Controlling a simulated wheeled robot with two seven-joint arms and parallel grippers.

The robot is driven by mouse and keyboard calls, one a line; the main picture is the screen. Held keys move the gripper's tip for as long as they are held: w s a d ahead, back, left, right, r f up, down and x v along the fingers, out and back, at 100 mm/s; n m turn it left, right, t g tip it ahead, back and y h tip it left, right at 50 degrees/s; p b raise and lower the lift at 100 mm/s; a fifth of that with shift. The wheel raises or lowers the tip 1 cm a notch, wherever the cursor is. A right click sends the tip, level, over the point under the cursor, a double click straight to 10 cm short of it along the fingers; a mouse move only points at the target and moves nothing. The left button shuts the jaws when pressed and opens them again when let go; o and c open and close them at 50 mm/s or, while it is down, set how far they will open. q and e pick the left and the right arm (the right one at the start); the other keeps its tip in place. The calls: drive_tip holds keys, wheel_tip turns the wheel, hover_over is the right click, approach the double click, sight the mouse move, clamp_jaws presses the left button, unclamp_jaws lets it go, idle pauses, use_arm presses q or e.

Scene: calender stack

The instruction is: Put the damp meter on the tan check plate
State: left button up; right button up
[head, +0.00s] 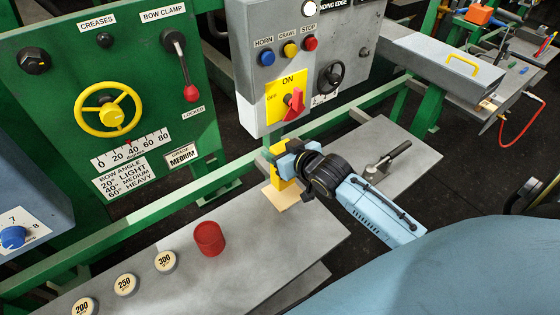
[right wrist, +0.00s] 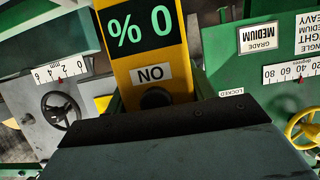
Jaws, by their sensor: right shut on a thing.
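The damp meter (head: 283,168) is a yellow block. In the right wrist view the damp meter (right wrist: 152,75) fills the top middle, with a black display reading "% 0" in green and a "NO" label. The tan check plate (head: 283,197) is a small flat tan square on the grey bench. My right gripper (head: 286,160) is shut on the meter and holds it upright over the back part of the plate. I cannot tell whether the meter's foot touches the plate. The gripper hides part of the meter. My left gripper is not in view.
A red cup (head: 208,238) and several round weights, such as the 300 one (head: 166,261), stand on the grey bench (head: 265,255) to the left. A grey control box (head: 290,70) hangs behind. A black-handled lever (head: 390,160) lies right of my gripper.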

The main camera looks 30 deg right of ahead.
drive_tip(key=shift+f, duration=1.75)
drive_tip(key=o, duration=1.6)
drive_tip(key=shift+f, duration=0.1)
drive_tip(key=shift+c, duration=0.2)
drive_tip(key=shift+r, duration=0.2)
drive_tip(key=v, duration=1.2)
drive_tip(key=shift+p, duration=0.35)
drive_tip(key=shift+f, duration=0.1)
